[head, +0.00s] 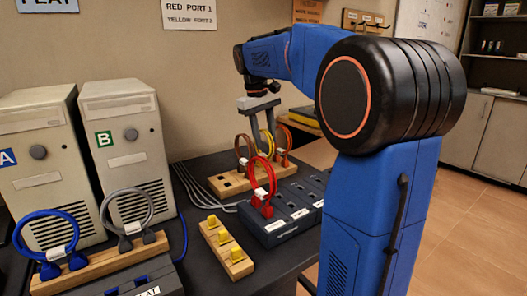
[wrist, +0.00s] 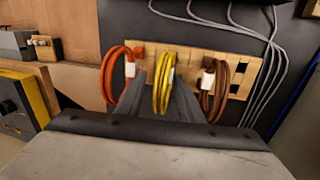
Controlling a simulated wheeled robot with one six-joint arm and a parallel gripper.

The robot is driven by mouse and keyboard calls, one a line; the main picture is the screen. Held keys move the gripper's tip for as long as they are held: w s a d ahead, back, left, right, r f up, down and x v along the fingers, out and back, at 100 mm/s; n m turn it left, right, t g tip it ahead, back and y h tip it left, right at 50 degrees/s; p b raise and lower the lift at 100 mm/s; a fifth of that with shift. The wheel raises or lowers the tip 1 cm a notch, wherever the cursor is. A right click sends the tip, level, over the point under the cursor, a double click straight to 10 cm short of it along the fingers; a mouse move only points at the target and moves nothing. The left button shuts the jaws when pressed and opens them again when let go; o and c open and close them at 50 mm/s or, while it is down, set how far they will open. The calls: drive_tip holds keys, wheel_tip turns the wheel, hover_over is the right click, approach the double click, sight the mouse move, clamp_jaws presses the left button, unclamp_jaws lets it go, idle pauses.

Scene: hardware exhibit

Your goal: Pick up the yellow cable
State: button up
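The yellow cable (head: 267,144) is a coiled loop standing in the wooden rack (head: 222,186) on the dark table. In the wrist view the yellow cable (wrist: 163,88) is in the middle, between an orange cable (wrist: 113,78) on the left and a brown cable (wrist: 216,90) on the right. My gripper (head: 263,135) points down over the rack. In the wrist view its two fingers (wrist: 164,84) are apart, one on each side of the yellow loop. The fingers hide part of the loop, and I cannot see clear contact.
A red cable (head: 263,186) stands on a dark port box (head: 285,232) in front of the rack. A wooden strip with yellow plugs (head: 227,250) lies nearer. Two computer towers (head: 125,150) and blue and grey cables stand at left. Grey wires (wrist: 262,70) run beside the rack.

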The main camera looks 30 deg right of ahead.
drive_tip(key=shift+d+f, duration=0.2)
drive_tip(key=shift+f, duration=0.8)
clamp_jaws()
